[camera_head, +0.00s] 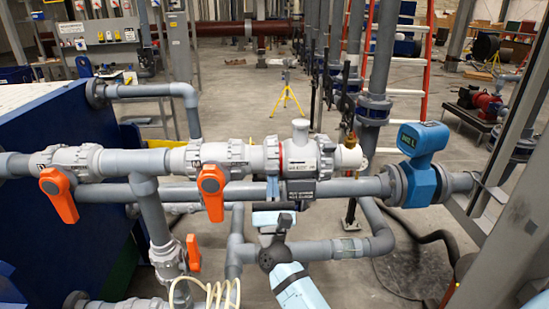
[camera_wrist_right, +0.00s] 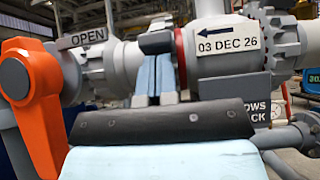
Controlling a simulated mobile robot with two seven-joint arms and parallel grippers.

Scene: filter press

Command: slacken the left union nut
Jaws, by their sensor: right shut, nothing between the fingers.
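The grey left union nut (camera_head: 271,152) sits on the upper pipe, beside a thin red ring (camera_head: 282,157) at the left end of the labelled body (camera_head: 300,157). In the right wrist view, the label (camera_wrist_right: 227,46) reads "03 DEC 26" with an arrow pointing left. My right gripper (camera_head: 273,187) is just below the nut, its light blue fingers pointing up. It is shut and empty. In the right wrist view, the fingers (camera_wrist_right: 156,78) are side by side, left of the red ring (camera_wrist_right: 180,55), and hide much of the nut. I cannot tell whether they touch it. My left gripper is out of view.
An orange valve handle (camera_head: 211,192) hangs close to the left of my right gripper, and another (camera_head: 59,195) hangs farther left. A lower grey pipe (camera_head: 345,187) runs behind my gripper. A blue meter (camera_head: 421,160) stands to the right. A ribbed fitting (camera_head: 327,155) lies right of the body.

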